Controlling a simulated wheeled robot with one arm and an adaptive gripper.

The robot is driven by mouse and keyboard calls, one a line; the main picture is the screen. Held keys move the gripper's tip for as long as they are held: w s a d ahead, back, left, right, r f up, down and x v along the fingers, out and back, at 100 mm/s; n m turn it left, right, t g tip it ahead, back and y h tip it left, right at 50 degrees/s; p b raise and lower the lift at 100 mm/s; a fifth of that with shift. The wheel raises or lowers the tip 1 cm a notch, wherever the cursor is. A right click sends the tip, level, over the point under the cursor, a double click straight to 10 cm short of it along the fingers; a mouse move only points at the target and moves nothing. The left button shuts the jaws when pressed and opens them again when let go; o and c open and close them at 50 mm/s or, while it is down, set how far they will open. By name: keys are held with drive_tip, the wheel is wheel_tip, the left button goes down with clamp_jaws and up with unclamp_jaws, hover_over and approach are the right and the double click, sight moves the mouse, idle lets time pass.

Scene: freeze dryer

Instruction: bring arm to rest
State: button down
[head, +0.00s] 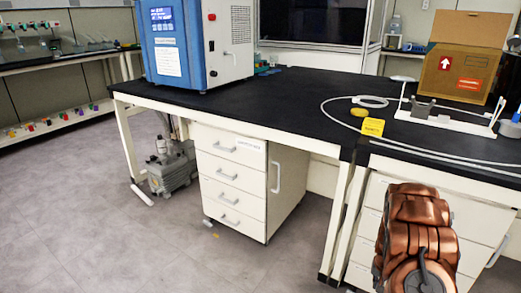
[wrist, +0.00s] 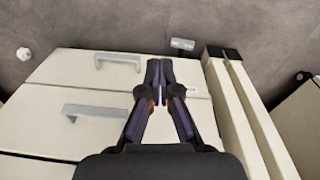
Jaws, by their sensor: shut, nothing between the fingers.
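My gripper (wrist: 159,68) is in the middle of the wrist view. Its two dark fingers are closed together and nothing is between the tips. Beyond the fingers is a cream drawer cabinet with grey handles (wrist: 95,110); I cannot tell whether the tips touch it. In the head view my copper-coloured arm (head: 416,235) is at the lower right, in front of the white drawers (head: 365,250) under the right bench. My gripper itself does not show in the head view.
A black-topped bench (head: 260,105) carries the blue and white freeze dryer (head: 200,45). On the right bench are a cardboard box (head: 462,72), a white stand and a looped tube. A pump (head: 172,170) sits on the floor beneath. The grey floor (head: 100,220) at left is clear.

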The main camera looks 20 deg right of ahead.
drive_tip(key=a+r+n+p, duration=0.1)
drive_tip(key=a+r+p, duration=0.55)
drive_tip(key=r, duration=0.65)
drive_tip(key=a+r+n+p, duration=0.1)
drive_tip(key=a+r+p, duration=0.2)
drive_tip(key=a+r, duration=0.85)
drive_tip(key=a+r+n+p, duration=0.2)
drive_tip(key=a+r+p, duration=0.3)
drive_tip(key=r, duration=1)
drive_tip(key=s+a+r+n+g+p, duration=0.1)
drive_tip(key=s+a+r+n+p, duration=0.1)
drive_tip(key=s+a+r+p, duration=0.6)
drive_tip(key=s+a+r+n+g+y+p, duration=0.1)
drive_tip(key=s+a+r+n+p, duration=0.1)
drive_tip(key=s+a+r+p, duration=0.5)
drive_tip(key=shift+s+a+r+n+p, duration=0.4)
drive_tip(key=shift+s+a+r, duration=2.05)
drive_tip(key=shift+s+r, duration=2.65)
drive_tip(key=shift+w+r, duration=0.8)
drive_tip(key=shift+w, duration=0.05)
